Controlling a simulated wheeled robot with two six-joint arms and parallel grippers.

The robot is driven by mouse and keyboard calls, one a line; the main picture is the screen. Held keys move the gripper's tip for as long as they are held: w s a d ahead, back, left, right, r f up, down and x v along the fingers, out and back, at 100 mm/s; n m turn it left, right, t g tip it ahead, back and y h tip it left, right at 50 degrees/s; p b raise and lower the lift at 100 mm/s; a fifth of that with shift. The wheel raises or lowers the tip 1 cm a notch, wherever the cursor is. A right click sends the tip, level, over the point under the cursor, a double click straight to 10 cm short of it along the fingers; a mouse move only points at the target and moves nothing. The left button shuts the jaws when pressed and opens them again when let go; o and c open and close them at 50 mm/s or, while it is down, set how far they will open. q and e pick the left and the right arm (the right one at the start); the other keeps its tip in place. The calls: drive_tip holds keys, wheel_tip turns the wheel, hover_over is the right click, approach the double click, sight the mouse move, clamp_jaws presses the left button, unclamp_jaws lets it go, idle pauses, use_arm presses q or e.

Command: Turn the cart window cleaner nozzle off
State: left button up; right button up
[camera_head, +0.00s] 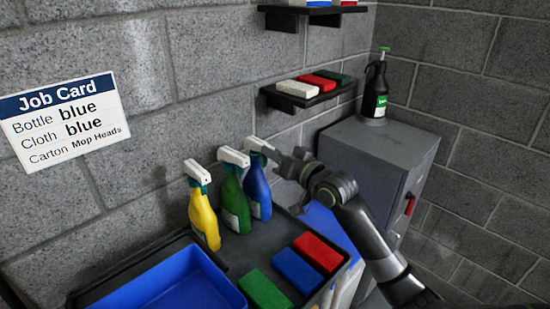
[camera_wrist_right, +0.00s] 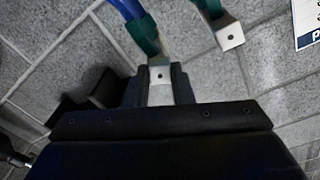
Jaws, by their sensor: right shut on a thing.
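My right gripper (camera_head: 283,160) reaches in from the right at the head of the blue spray bottle (camera_head: 259,193). It is shut on that bottle's white nozzle (camera_head: 262,147). In the right wrist view the nozzle (camera_wrist_right: 160,74) sits between the two black fingers, with a dark hole in its face. The bottle's teal neck and blue body (camera_wrist_right: 128,8) are above it there. The bottle stands upright on the dark cart top (camera_head: 195,241). Its label cannot be read. The nozzle's on or off setting is too small to tell. My left gripper is out of view.
A green spray bottle (camera_head: 234,203) and a yellow one (camera_head: 204,219) stand close left of the blue bottle. A blue tray (camera_head: 172,290) and green, blue and red cloths (camera_head: 318,252) lie in front. A grey cabinet (camera_head: 375,145) stands right. A job card (camera_head: 65,120) hangs left.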

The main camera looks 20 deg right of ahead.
drive_tip(key=shift+f+n+b, duration=0.1)
drive_tip(key=shift+n+b, duration=1.9)
drive_tip(key=shift+n, duration=1.1)
drive_tip(key=o, duration=0.6)
drive_tip(key=shift+c, duration=0.2)
drive_tip(key=p+v, duration=0.4)
drive_tip(key=v, duration=0.3)
